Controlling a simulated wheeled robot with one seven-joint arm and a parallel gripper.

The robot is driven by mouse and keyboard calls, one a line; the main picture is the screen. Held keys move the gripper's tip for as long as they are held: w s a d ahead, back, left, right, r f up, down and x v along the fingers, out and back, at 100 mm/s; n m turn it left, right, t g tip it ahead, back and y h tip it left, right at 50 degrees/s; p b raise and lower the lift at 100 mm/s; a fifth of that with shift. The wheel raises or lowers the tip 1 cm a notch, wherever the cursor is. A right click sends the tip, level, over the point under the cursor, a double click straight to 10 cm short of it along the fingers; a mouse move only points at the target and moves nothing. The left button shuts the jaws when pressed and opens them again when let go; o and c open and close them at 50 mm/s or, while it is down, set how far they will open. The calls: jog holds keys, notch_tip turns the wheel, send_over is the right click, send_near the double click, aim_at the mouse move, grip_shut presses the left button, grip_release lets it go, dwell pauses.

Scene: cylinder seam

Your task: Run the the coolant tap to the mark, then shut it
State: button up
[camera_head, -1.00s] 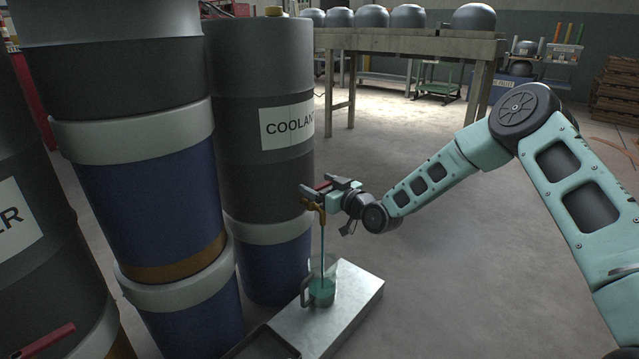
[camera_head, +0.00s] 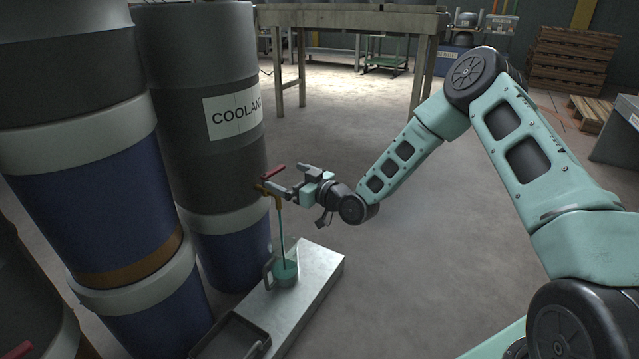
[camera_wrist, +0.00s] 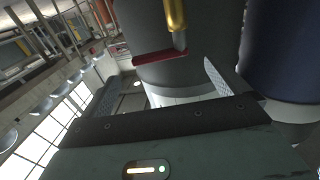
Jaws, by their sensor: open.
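The coolant drum (camera_head: 205,165) carries a white COOLANT label (camera_head: 232,112). Its brass tap (camera_head: 278,203) has a red lever (camera_head: 272,171); in the wrist view the lever (camera_wrist: 160,57) lies crosswise below the brass part (camera_wrist: 176,14). A thin green stream (camera_head: 282,235) runs from the tap into a jug (camera_head: 285,273), which holds green liquid. I cannot make out the mark on the jug. My gripper (camera_head: 268,188) is at the tap, jaws apart; in the wrist view its fingers (camera_wrist: 165,82) stand either side of the lever, with nothing visibly clamped.
The jug stands on a low metal bench (camera_head: 318,270), with a dark tray (camera_head: 232,338) at its near end. Stacked drums (camera_head: 95,210) crowd the left. A work table (camera_head: 350,20) is behind. The floor right of the bench is open, with pallets (camera_head: 568,58) far back.

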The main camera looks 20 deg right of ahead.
jog(key=p+v, duration=0.3)
jog(key=v, duration=0.8)
jog(key=shift+a+r, duration=0.1)
jog(key=s+a+r+n+g+h+p, duration=0.2)
jog(key=s+a+r+g+p, duration=0.3)
jog(key=r, duration=0.3)
jog(key=s+a+r+n+g+h+p, duration=0.1)
jog(key=s+a+r+g+p, duration=0.25)
jog(key=a+r+p, duration=0.45)
jog(key=s+r+g+h+p, duration=0.2)
jog(key=s+r+p, duration=0.4)
jog(key=s+r, duration=0.5)
jog(key=s+r+m+g+h+p, duration=0.1)
jog(key=s+r+g+h+p, duration=0.2)
jog(key=s+r, duration=0.8)
jog(key=s+g+p, duration=0.2)
jog(key=s+p, duration=0.1)
jog(key=s, duration=0.3)
jog(key=shift+a+r, duration=0.2)
jog(key=shift+r, duration=0.05)
jog(key=shift+w, duration=0.1)
